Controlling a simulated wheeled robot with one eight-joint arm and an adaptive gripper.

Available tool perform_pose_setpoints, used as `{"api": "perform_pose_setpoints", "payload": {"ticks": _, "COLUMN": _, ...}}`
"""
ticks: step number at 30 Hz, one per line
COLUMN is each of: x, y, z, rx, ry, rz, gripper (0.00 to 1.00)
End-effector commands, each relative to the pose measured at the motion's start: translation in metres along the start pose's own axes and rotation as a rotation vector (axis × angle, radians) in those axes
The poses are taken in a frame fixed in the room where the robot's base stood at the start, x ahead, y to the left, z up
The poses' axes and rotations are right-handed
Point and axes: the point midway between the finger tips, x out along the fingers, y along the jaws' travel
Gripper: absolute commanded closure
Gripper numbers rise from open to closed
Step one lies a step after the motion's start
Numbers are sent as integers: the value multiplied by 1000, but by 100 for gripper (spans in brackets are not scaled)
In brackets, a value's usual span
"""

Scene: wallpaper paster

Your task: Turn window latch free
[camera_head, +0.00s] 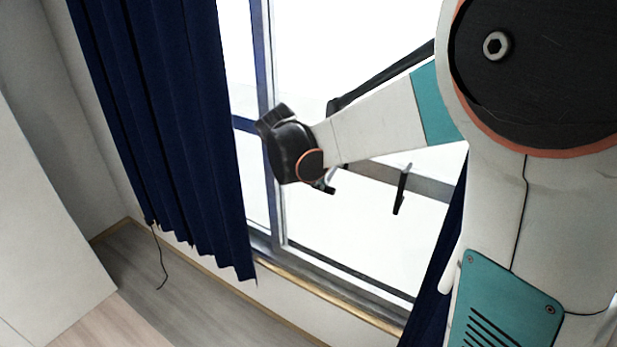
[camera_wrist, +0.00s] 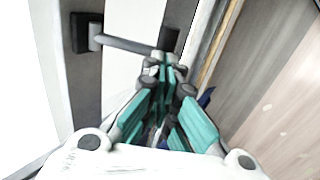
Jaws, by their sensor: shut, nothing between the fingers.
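In the wrist view, the window latch is a dark grey bar (camera_wrist: 128,44) on a square mount (camera_wrist: 86,32), fixed to the dark window frame. The bar runs right from the mount towards my fingertips. My gripper (camera_wrist: 167,66), with teal fingers, is shut and empty, its tips at the bar's right end. I cannot tell whether they touch it. In the head view, my gripper (camera_head: 327,186) shows only in part below my dark wrist, in front of the window. A dark handle-like piece (camera_head: 402,189) hangs on the window to its right; I cannot tell whether it is the same latch.
A dark blue curtain (camera_head: 170,130) hangs left of the window, and another (camera_head: 433,275) is partly hidden by my arm. A sill (camera_head: 335,297) runs below the window. A white panel (camera_head: 40,230) stands at the left.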

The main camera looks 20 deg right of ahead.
Motion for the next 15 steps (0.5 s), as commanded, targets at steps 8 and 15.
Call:
{"api": "perform_pose_setpoints", "payload": {"ticks": 8, "x": 2, "y": -2, "z": 0, "rx": -1, "ry": 0, "rz": 13, "gripper": 100}}
{"api": "perform_pose_setpoints", "payload": {"ticks": 15, "x": 17, "y": -9, "z": 0, "rx": 0, "ry": 0, "rz": 109, "gripper": 100}}
